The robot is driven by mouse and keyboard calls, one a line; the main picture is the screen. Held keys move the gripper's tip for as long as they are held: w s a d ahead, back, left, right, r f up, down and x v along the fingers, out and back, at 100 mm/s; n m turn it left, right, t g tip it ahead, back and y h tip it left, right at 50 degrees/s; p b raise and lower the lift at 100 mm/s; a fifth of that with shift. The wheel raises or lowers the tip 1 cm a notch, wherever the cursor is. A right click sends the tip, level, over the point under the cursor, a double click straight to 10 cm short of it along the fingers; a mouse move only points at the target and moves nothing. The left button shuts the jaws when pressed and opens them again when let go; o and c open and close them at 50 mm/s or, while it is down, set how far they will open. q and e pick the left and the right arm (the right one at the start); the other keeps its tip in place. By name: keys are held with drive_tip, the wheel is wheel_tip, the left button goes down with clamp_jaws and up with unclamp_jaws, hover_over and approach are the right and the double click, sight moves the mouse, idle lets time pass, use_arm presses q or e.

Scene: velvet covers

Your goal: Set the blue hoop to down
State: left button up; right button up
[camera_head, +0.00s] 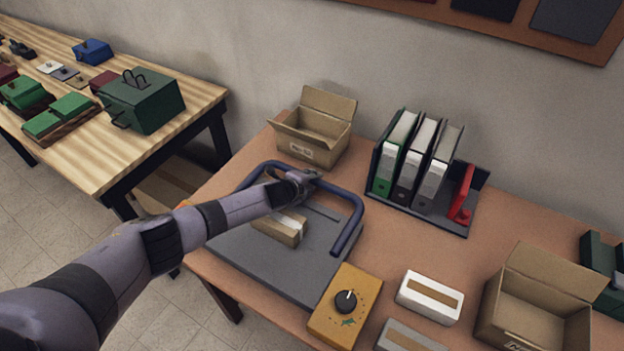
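The blue hoop (356,215) is a U-shaped bar on a flat grey base plate (247,261) on the near table. Its right leg runs down to the plate; its cross bar appears raised above the plate, at an angle I cannot tell exactly. My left arm reaches in from the left, and the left gripper (303,179) is at the middle of the cross bar, seemingly touching it. The fingers are small and partly hidden, so whether they are closed around the bar is unclear. My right gripper is out of view.
A brown parcel (280,228) lies on the plate under my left arm. An open carton (315,135) and a binder rack (450,225) stand behind. A yellow dial box (345,310), white box (430,297) and another carton (525,318) are at the right front.

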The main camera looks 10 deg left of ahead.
use_arm(q)
drive_tip(key=o, duration=0.4)
drive_tip(key=shift+s+f, duration=0.1)
drive_tip(key=shift+f, duration=0.1)
